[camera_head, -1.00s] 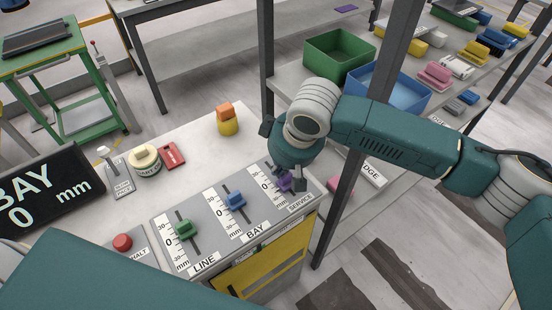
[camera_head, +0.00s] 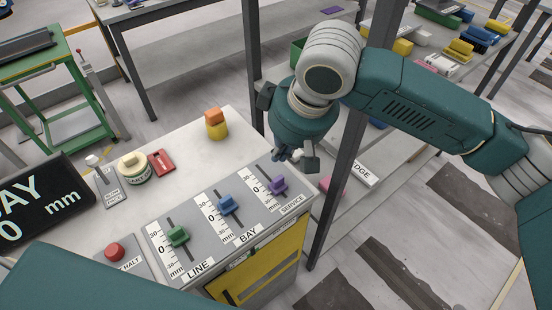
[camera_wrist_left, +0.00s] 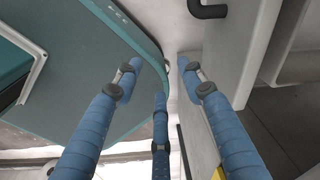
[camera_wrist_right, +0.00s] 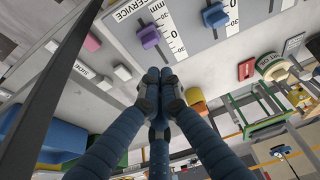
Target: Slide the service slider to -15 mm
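The service slider's purple knob (camera_head: 278,186) stands on the right-hand track of the panel, on the SERVICE-label side of the track's middle. It also shows in the right wrist view (camera_wrist_right: 149,37), beside its millimetre scale. I cannot read its exact value. My right gripper (camera_head: 297,158) is above and to the right of the knob, apart from it and empty. Its fingertips are together in the right wrist view (camera_wrist_right: 160,82). My left gripper (camera_wrist_left: 163,72) has its fingers spread, with nothing between them; it is not seen in the head view.
The blue BAY knob (camera_head: 229,204) and green LINE knob (camera_head: 178,236) stand to the left. The display (camera_head: 38,203) shows BAY and 0 mm, partly cut off. A red button (camera_head: 114,252) is at the front left. A dark post (camera_head: 340,190) rises right of the panel.

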